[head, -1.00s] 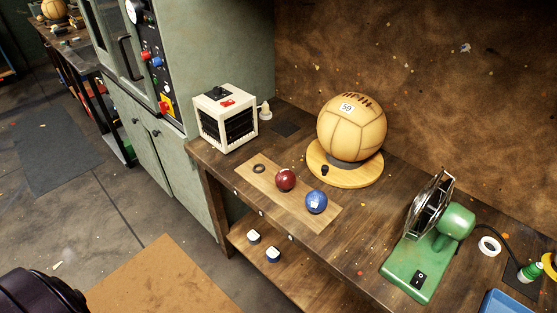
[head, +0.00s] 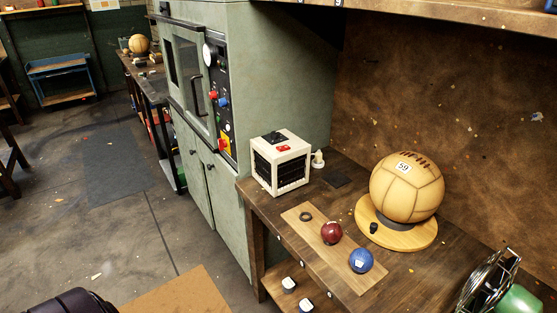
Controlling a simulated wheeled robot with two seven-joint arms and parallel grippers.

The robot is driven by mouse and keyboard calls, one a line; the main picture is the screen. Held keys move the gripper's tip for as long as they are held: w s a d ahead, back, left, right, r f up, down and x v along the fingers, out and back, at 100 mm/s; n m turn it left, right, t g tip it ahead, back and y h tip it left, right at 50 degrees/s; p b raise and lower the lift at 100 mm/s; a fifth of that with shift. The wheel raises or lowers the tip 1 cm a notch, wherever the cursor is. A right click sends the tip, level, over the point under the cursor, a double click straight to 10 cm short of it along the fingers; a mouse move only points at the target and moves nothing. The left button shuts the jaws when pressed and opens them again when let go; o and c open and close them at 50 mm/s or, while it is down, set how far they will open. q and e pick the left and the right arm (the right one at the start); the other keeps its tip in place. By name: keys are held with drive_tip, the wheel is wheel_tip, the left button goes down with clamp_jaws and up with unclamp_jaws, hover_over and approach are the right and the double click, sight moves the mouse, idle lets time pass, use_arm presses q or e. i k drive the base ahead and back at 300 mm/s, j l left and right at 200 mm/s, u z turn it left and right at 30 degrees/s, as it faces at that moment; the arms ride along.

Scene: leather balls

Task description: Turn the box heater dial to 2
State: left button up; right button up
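The box heater (head: 305,160) is a small white cube with dark grilles on its sides. It stands at the left end of the wooden workbench, beside the green cabinet. On its top is a black dial (head: 272,136) and a red switch (head: 283,148). The dial's markings are too small to read, so I cannot tell its setting. Neither of my grippers is in view.
A white plug (head: 318,160) stands just right of the heater. The green oven cabinet (head: 280,75) rises behind it. A red ball (head: 332,232), a blue ball (head: 361,260) and a large leather ball (head: 405,190) are on the workbench. Open floor lies left.

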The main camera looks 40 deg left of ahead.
sight(274, 135)
drive_tip(key=j+u, duration=0.25)
drive_tip(key=j, duration=2.5)
drive_tip(key=k, duration=0.05)
